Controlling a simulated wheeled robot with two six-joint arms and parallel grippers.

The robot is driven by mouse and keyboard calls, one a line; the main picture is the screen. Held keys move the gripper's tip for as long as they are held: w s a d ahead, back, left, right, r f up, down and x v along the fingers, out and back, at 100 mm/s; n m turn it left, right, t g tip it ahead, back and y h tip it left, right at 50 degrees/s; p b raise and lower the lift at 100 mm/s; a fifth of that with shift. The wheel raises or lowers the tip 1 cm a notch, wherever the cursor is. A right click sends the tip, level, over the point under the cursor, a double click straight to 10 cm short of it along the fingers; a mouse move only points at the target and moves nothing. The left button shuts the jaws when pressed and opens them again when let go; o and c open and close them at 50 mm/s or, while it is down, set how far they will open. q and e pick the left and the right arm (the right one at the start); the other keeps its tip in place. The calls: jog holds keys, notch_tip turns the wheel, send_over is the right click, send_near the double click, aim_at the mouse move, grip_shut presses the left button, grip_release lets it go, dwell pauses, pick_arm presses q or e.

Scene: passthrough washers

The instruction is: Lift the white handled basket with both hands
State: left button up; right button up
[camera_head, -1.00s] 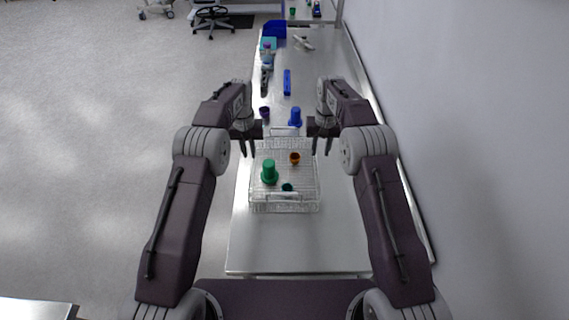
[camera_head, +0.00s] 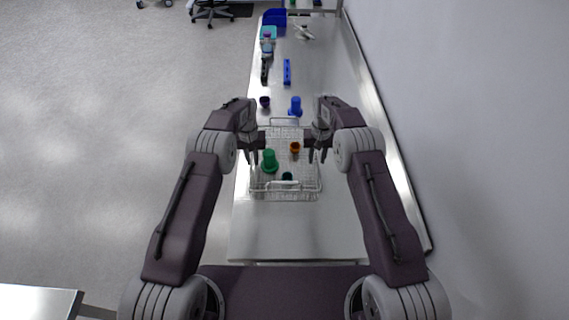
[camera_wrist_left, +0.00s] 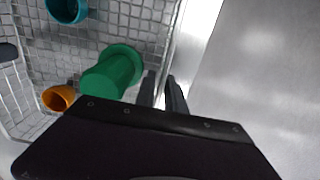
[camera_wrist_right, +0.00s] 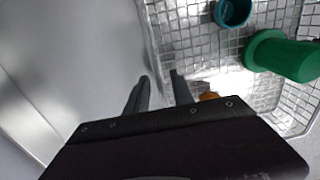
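The white wire basket (camera_head: 307,184) stands on the metal table with a raised handle at its far end and one at its near end. It holds a green stepped piece (camera_head: 269,162), an orange cup (camera_head: 294,148) and a teal cup (camera_head: 287,177). My left gripper (camera_head: 251,159) is open at the basket's left side; in the left wrist view its fingers (camera_wrist_left: 162,92) appear on either side of the side wall. My right gripper (camera_head: 316,159) is open at the right side; in the right wrist view its fingers (camera_wrist_right: 160,90) also appear to straddle the wall. Contact cannot be seen.
Beyond the basket on the table (camera_head: 300,232) are a blue stepped piece (camera_head: 295,106), a purple cup (camera_head: 265,101), a long blue block (camera_head: 287,72) and a blue bin (camera_head: 274,17). A wall runs along the right. The near table end is clear.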

jog(key=shift+f, duration=0.2)
grip_shut()
jog(key=shift+r, duration=0.1)
dwell(1.5)
